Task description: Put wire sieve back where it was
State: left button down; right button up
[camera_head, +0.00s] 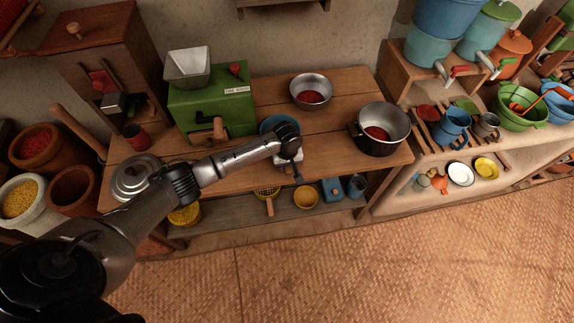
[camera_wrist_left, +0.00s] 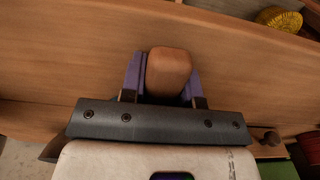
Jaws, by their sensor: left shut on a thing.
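My left gripper (camera_head: 297,174) is over the front edge of the wooden table, in front of a blue bowl (camera_head: 268,125). In the left wrist view its fingers are shut on a block-like wooden handle end (camera_wrist_left: 168,72). What this handle belongs to is hidden, so I cannot tell whether it is the sieve's. A yellow meshed piece with a wooden handle (camera_head: 269,206), which looks like a wire sieve, shows at the lower shelf, left of and below my gripper. No contact between the two shows. My right gripper is not in view.
The table (camera_head: 335,133) carries a green mill (camera_head: 212,107), a metal bowl (camera_head: 311,87) and a dark pot (camera_head: 381,128). A yellow bowl (camera_head: 306,198), a blue box (camera_head: 332,190) and a blue cup (camera_head: 357,185) stand on the lower shelf. The woven floor (camera_head: 400,260) in front is clear.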

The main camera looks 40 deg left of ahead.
pick_arm(q)
jog(key=shift+f, duration=0.1)
jog(key=c, duration=0.8)
grip_release()
jog(key=shift+c, duration=0.2)
